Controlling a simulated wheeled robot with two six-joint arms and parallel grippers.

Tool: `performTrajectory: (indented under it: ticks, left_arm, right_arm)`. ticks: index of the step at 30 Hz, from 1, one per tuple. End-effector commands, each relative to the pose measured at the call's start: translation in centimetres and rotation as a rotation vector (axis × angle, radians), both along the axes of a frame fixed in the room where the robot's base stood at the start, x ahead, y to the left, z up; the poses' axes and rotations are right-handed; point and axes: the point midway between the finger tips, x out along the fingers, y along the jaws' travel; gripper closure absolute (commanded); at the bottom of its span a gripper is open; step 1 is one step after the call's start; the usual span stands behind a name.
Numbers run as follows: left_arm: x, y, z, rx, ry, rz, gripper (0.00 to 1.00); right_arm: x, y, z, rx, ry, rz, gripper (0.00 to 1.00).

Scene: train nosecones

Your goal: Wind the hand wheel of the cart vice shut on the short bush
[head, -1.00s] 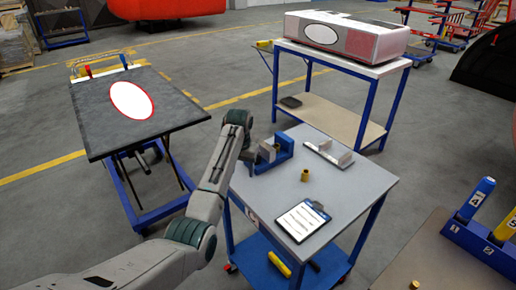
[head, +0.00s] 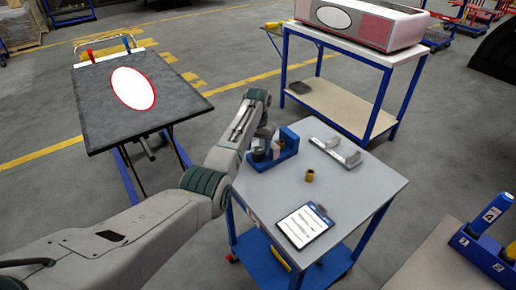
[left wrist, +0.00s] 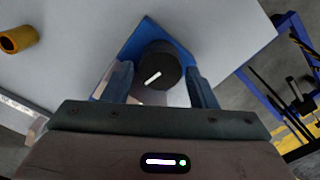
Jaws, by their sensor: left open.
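The blue cart vice (head: 287,148) stands at the back left of the grey cart top, partly hidden by my left arm. Its dark round hand wheel (left wrist: 160,66), with a white line on its face, shows in the left wrist view. My left gripper (left wrist: 160,88) is open, one finger on each side of the wheel's near part; I cannot tell whether they touch it. A brass-coloured bush (head: 309,175) stands upright on the cart top, apart from the vice, and also shows in the left wrist view (left wrist: 20,38). What sits between the jaws is hidden. My right gripper is out of view.
A clipboard (head: 304,225) lies at the cart's front edge. A grey metal bracket (head: 335,152) lies at the back right. A dark lift table (head: 100,110) stands left, and a blue-framed bench (head: 350,45) behind. The cart's right side is clear.

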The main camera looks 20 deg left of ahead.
Motion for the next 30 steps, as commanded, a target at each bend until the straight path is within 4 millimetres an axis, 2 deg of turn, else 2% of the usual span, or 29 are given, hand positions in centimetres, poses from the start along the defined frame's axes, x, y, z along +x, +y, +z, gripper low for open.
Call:
performTrajectory:
  ticks: [6, 15, 16, 21, 30]
  left_arm:
    - [0.0, 0.0, -2.0, 0.0, -0.001, 0.0, 0.48]
    - [0.0, 0.0, -2.4, 0.0, -0.001, 0.0, 0.48]
    - [0.0, 0.0, -2.4, 0.0, -0.002, 0.0, 0.5]
    - [0.0, 0.0, -2.4, 0.0, -0.002, 0.0, 0.8]
    - [0.0, 0.0, -2.3, 0.0, -0.001, -0.032, 0.8]
  right_arm:
    - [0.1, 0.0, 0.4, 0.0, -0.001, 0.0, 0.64]
    - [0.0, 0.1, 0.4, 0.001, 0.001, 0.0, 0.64]
    - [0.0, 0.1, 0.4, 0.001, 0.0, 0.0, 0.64]
    - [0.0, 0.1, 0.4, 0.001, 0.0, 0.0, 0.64]
    - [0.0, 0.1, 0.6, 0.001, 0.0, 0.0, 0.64]
